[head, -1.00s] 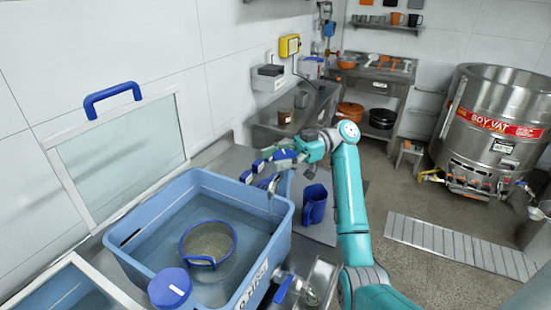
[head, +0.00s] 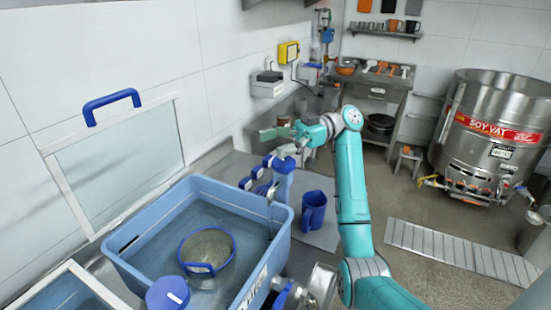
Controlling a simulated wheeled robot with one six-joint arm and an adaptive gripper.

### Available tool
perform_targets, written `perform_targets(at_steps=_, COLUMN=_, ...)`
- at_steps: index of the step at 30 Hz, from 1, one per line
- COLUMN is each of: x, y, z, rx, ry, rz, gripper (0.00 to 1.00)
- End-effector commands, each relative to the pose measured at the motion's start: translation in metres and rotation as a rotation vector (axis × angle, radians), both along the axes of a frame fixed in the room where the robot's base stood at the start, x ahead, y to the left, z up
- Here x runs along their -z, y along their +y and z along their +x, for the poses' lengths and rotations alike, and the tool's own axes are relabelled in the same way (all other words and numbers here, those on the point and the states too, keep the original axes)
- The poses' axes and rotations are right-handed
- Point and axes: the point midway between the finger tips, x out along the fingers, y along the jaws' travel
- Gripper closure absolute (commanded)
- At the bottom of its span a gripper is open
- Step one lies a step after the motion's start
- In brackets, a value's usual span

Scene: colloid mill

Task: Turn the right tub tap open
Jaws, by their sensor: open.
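The blue tub (head: 200,275) holds water and a round mesh strainer (head: 207,248) with a blue rim. A tap with a blue lever (head: 281,295) sits low at the tub's near right side, by the white lettering, partly cut off by the bottom edge. A blue post with several blue knobs (head: 257,173) stands at the tub's far right corner. My gripper (head: 279,142) is open and empty above and beyond that post, well apart from the blue lever. Its fingers point left.
A glass panel with a blue handle (head: 112,98) leans at the wall.

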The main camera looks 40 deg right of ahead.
Motion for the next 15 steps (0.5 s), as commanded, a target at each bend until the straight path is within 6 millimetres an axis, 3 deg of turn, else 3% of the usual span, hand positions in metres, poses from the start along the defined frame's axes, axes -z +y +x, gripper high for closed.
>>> perform_targets(at_steps=6, x=-0.029, y=-0.001, z=0.0, rx=0.0, ry=-0.001, rz=0.001, gripper=0.24)
perform_targets(at_steps=15, x=-0.037, y=-0.001, z=0.0, rx=0.0, ry=0.002, rz=0.001, gripper=0.24)
